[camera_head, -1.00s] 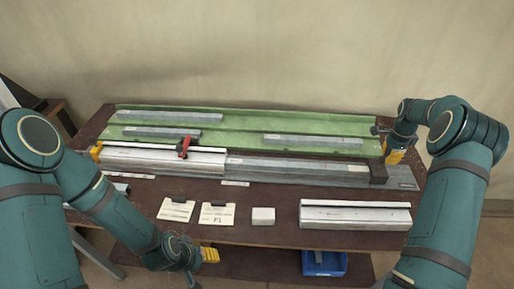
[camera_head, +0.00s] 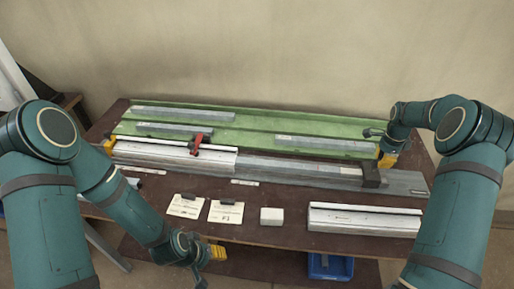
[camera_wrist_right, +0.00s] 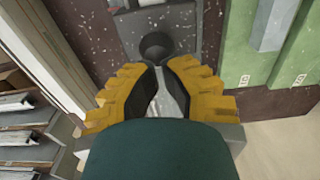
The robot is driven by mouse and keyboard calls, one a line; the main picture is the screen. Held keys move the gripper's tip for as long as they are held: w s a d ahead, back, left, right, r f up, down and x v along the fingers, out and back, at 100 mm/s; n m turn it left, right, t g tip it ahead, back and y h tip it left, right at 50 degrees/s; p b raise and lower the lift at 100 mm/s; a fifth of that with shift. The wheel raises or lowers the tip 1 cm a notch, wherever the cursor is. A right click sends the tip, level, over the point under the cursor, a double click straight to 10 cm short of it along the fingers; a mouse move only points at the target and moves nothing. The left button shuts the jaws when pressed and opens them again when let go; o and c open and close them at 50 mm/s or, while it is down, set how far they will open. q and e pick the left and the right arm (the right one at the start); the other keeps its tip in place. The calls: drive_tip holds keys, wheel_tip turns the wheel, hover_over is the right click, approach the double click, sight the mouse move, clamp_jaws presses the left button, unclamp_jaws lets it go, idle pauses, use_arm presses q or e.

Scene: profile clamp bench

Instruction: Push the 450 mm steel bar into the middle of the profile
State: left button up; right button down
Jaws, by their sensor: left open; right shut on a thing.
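The profile (camera_head: 175,157) is a long light channel on the left of the bench, with a red clamp (camera_head: 197,142) on it. A long grey bar (camera_head: 300,171), which looks like the steel bar, lies in line with it. Its left part meets the profile's right end; how far it reaches inside is hidden. A dark block (camera_head: 371,177) stands at the bar's right end. My right gripper (camera_head: 388,160) is just beside that block, shut on a grey piece (camera_wrist_right: 171,95) in the right wrist view. My left gripper (camera_head: 217,253) is open and empty at the bench's front edge.
Several grey bars lie in a green tray (camera_head: 250,122) behind. In front are two cards (camera_head: 187,205), a white block (camera_head: 271,216) and another light profile (camera_head: 364,220). A blue bin (camera_head: 330,267) sits below. Bare bench top shows between these front things.

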hover_over(345, 171)
drive_tip(key=shift+w+d, duration=0.1)
drive_tip(key=shift+w+a+b, duration=0.15)
drive_tip(key=shift+w+a, duration=0.15)
drive_tip(key=shift+a, duration=1.05)
drive_tip(key=shift+w+a+b, duration=0.15)
drive_tip(key=shift+w+a, duration=0.2)
drive_tip(key=shift+a, duration=1.05)
drive_tip(key=shift+w+a+b, duration=0.15)
drive_tip(key=shift+w+a, duration=0.15)
drive_tip(key=shift+a, duration=1.05)
drive_tip(key=shift+w+a, duration=0.25)
drive_tip(key=shift+a, duration=0.75)
drive_tip(key=shift+w+a, duration=0.25)
drive_tip(key=shift+a, duration=0.8)
drive_tip(key=shift+w+a, duration=0.25)
drive_tip(key=shift+a, duration=0.75)
drive_tip(key=shift+w+a, duration=0.55)
drive_tip(key=shift+a, duration=1.7)
drive_tip(key=shift+w+a, duration=0.55)
drive_tip(key=shift+a, duration=1.7)
drive_tip(key=shift+w+a, duration=0.55)
drive_tip(key=shift+a, duration=1.7)
drive_tip(key=shift+w+a, duration=0.1)
drive_tip(key=shift+a, duration=0.4)
drive_tip(key=shift+d, duration=0.1)
